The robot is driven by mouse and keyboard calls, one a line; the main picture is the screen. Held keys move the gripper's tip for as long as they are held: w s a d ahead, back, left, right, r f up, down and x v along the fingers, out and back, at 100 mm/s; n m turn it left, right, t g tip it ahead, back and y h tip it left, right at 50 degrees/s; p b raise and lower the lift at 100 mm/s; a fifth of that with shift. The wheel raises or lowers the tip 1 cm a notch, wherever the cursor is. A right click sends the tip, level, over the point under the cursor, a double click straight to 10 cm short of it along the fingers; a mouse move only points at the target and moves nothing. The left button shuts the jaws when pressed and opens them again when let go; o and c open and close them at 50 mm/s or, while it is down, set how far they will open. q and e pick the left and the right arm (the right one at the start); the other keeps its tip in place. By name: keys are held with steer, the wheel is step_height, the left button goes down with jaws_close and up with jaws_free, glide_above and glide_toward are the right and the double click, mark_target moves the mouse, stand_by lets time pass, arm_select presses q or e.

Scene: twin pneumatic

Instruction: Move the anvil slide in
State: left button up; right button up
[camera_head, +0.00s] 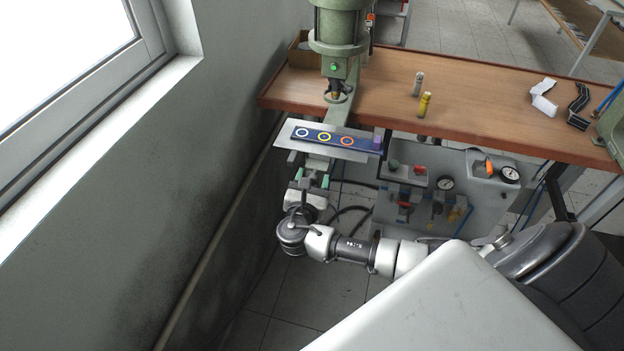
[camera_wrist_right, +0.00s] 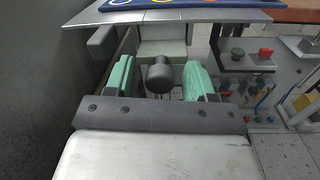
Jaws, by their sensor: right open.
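The anvil slide is a flat grey metal plate (camera_head: 368,156) on a pale green bar. It sticks out past the table's front edge, under the green press (camera_head: 339,48). A blue strip (camera_head: 322,139) with coloured rings lies on the plate. In the right wrist view, a dark round knob (camera_wrist_right: 160,76) sits at the slide's front, below the plate. My right gripper (camera_head: 312,178) is below the plate's near side, its green fingers open on either side of the knob, with gaps visible. My left gripper is not in view.
A wooden table (camera_head: 480,106) holds a yellow cylinder (camera_head: 424,105) and a grey cylinder (camera_head: 418,83). A pneumatic panel (camera_head: 450,195) with gauges stands right of my right gripper. The wall (camera_head: 150,200) is close on the left.

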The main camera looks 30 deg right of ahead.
jaws_close()
steer(key=b+x, duration=0.1)
steer(key=x, duration=0.3)
steer(key=b+x, duration=0.1)
steer(key=x, duration=0.3)
steer(key=b+x, duration=0.1)
steer(key=x, duration=0.3)
steer(key=shift+s+d+f, duration=0.2)
steer(key=shift+s+d, duration=0.1)
steer(key=shift+w+d+b, duration=0.25)
steer(key=shift+d+b, duration=0.05)
steer(key=shift+b, duration=0.05)
steer(key=shift+r, duration=0.3)
steer(key=shift+d, duration=0.1)
steer(key=shift+c, duration=1.3)
jaws_free()
steer(key=shift+w, duration=0.1)
steer(key=shift+o, duration=1.3)
steer(key=shift+w+f, duration=0.1)
steer(key=shift+f, duration=0.05)
